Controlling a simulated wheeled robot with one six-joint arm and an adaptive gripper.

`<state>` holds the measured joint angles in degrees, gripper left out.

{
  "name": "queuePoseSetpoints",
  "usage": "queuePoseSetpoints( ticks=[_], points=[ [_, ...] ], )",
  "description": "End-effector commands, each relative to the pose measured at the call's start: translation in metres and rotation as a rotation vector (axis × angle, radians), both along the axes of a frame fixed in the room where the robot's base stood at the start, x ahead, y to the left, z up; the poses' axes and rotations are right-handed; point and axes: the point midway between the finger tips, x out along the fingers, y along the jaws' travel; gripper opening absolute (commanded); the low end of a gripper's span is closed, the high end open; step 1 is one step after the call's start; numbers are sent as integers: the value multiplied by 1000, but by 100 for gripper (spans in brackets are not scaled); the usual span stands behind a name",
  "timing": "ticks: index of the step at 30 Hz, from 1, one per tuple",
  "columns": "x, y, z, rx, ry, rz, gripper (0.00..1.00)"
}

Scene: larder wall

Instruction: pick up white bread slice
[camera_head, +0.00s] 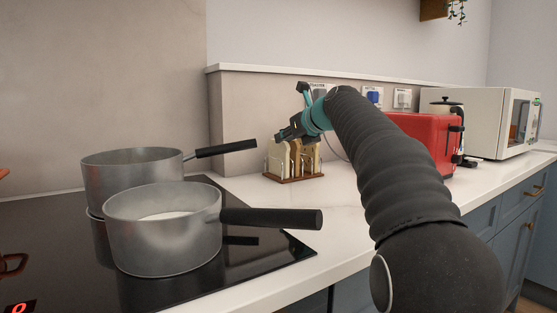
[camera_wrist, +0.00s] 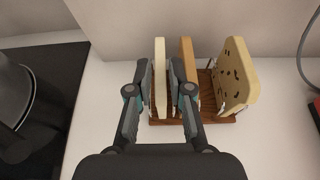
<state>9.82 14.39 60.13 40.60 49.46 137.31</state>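The white bread slice (camera_wrist: 160,78) stands upright on edge at the left of a wooden toast rack (camera_wrist: 220,119). In the wrist view, my gripper (camera_wrist: 161,83) is open, with one finger on each side of this slice and narrow gaps showing. The right finger lies between the white slice and a brown slice (camera_wrist: 187,60). A pale slice with dark specks (camera_wrist: 236,75) leans at the rack's right. In the head view, my gripper (camera_head: 291,132) is over the rack (camera_head: 293,180) and partly covers the slices. The fingertips' exact depth is hard to tell.
Two metal pots (camera_head: 165,235) (camera_head: 130,175) stand on the black hob (camera_head: 270,254) at left, their handles pointing toward the rack. A red toaster (camera_head: 425,140), a kettle and a white microwave (camera_head: 490,120) stand at right. A wall is behind the rack; white counter lies in front.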

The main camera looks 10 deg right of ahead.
Motion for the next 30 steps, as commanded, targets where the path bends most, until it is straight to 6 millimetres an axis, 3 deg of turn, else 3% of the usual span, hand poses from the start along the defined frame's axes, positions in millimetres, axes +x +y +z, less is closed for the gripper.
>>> queuePoseSetpoints(
  ticks=[7,13,16,30],
  points=[
    [25,11,-11,-1,0,0,20],
    [26,11,-12,0,0,-1,20],
    [26,11,-12,-1,-1,-1,0],
    [24,10,-6,-1,-1,-1,0]
  ],
)
